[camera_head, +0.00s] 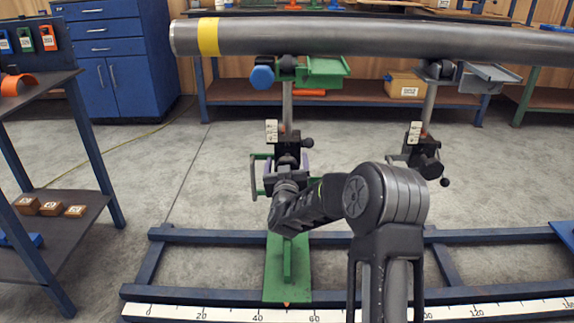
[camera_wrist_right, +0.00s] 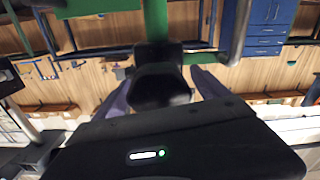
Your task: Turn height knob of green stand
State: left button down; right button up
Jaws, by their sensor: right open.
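The green stand (camera_head: 274,268) stands on a blue floor frame, with a steel post, a black clamp block (camera_head: 288,140) and a green tray on top. My right gripper (camera_head: 287,161) is at the stand's middle, below the clamp block. In the right wrist view, a black knob (camera_wrist_right: 160,90) lies between the two purple-grey fingers of my right gripper (camera_wrist_right: 161,80). The fingers are open, one on each side of the knob; I cannot tell whether they touch it. In the head view my gripper mostly hides this knob. My left gripper is not in view.
A grey pipe (camera_head: 370,38) with a yellow band rests across the green stand and a second stand (camera_head: 424,150) to the right. A blue knob (camera_head: 262,77) sits at the green stand's top. A dark shelf (camera_head: 75,200) stands at left. A ruler strip (camera_head: 215,314) runs along the front.

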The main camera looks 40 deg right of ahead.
jog(key=c, duration=1.4)
